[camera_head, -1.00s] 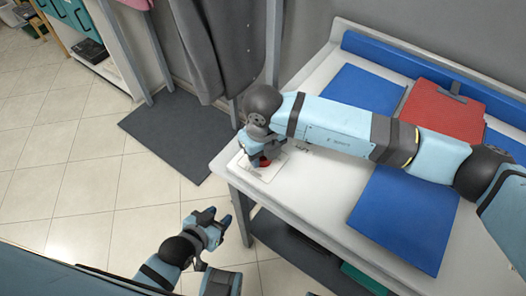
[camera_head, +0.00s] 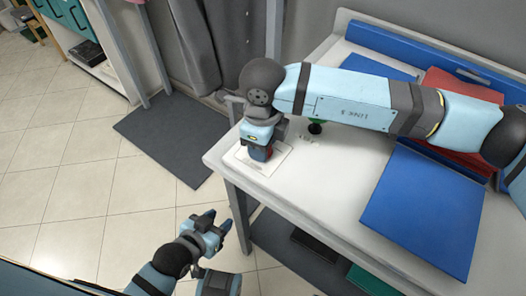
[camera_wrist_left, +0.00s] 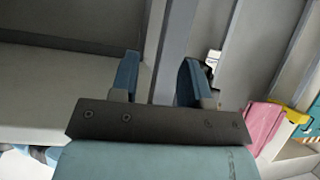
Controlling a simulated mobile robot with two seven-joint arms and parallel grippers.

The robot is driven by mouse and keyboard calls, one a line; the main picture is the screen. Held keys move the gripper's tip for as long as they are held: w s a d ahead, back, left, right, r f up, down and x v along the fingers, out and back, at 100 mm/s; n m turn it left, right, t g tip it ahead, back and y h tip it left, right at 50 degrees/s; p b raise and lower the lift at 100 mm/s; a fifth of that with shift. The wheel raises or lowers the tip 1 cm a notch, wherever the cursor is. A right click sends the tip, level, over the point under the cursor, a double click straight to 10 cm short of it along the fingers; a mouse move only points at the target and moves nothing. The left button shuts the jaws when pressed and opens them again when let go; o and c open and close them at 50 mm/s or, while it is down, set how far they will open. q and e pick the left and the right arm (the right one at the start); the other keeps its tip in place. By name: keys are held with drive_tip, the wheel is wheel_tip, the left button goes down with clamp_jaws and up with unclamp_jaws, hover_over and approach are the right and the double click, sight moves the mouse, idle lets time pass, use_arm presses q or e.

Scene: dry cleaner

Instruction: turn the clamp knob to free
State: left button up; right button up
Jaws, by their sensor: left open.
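A small white plate (camera_head: 281,158) lies on the near left corner of the white table. A small red part (camera_head: 269,153) shows on it, mostly hidden by my right gripper (camera_head: 259,154); it may be the clamp knob. The right gripper points down at the red part. Its fingers are blue and close to the plate; whether they touch or grip the knob I cannot tell. My left gripper (camera_head: 218,221) is open and empty, low beside the table's left side. Its two separated blue fingers show in the left wrist view (camera_wrist_left: 158,78).
A black and green piece (camera_head: 316,127) stands on the table by small lettering, partly behind my right arm. Blue panels (camera_head: 424,210) and a red one (camera_head: 462,84) lie farther right. Grey clothes (camera_head: 205,45) hang behind. Tiled floor is open at left.

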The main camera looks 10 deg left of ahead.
drive_tip(key=shift+f+n+b, duration=0.25)
drive_tip(key=shift+n+b, duration=0.75)
drive_tip(key=n+b, duration=0.4)
drive_tip(key=shift+b, duration=0.4)
drive_tip(key=n+b, duration=0.3)
drive_tip(key=n, duration=0.1)
drive_tip(key=shift+r, duration=0.15)
use_arm(q)
drive_tip(key=w+d+r+t+h, duration=0.3)
drive_tip(key=d+r+t, duration=0.1)
drive_tip(key=r, duration=0.3)
drive_tip(key=shift+d+t+h+b, duration=0.35)
drive_tip(key=shift+d+t+h, duration=0.05)
drive_tip(key=shift+t, duration=0.1)
use_arm(e)
drive_tip(key=shift+r+n, duration=0.15)
drive_tip(key=shift+n, duration=0.45)
drive_tip(key=o, duration=0.9)
